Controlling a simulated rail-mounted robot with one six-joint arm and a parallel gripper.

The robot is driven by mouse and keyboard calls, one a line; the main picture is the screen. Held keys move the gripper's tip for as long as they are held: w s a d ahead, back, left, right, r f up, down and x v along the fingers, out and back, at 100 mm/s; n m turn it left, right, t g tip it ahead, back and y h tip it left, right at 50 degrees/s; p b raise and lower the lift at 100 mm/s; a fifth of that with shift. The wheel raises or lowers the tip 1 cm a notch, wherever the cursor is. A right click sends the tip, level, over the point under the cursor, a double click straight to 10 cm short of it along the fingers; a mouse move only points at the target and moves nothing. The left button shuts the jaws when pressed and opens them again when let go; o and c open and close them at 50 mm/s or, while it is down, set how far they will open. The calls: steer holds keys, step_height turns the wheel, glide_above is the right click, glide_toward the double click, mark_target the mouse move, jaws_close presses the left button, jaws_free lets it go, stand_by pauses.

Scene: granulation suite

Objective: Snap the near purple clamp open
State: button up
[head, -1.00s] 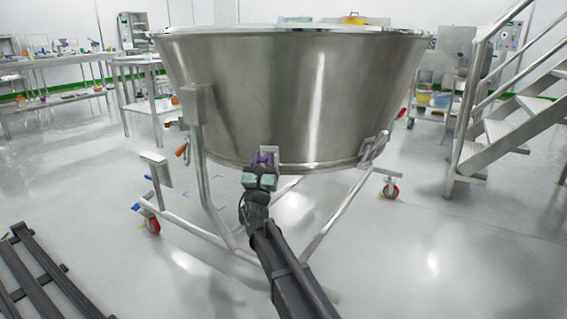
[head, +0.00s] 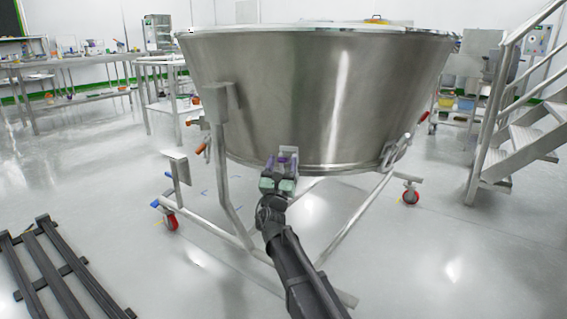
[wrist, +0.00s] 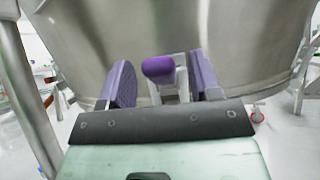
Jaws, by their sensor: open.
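The near purple clamp (wrist: 158,68) shows in the wrist view as a rounded purple handle on a pale metal bracket, in front of the lower wall of the steel bowl (wrist: 220,30). My gripper (wrist: 163,82) is open, with one purple-padded finger to the left of the handle and one to the right. The handle sits between the fingers, and a gap shows on its left; on its right it looks close to the finger, and I cannot tell if they touch. In the head view my gripper (head: 282,163) is at the bowl's lower rim and largely hides the clamp.
The bowl's tubular wheeled frame (head: 228,185) stands around and below it, with red casters (head: 171,222). Metal stairs (head: 520,135) are at the right. Dark rails (head: 55,268) lie on the floor at the left. Steel benches (head: 60,68) are behind. The front floor is mostly clear.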

steer(key=s+a, duration=0.2)
steer(key=s, duration=0.9)
steer(key=shift+s+a, duration=0.15)
steer(key=shift+r, duration=0.1)
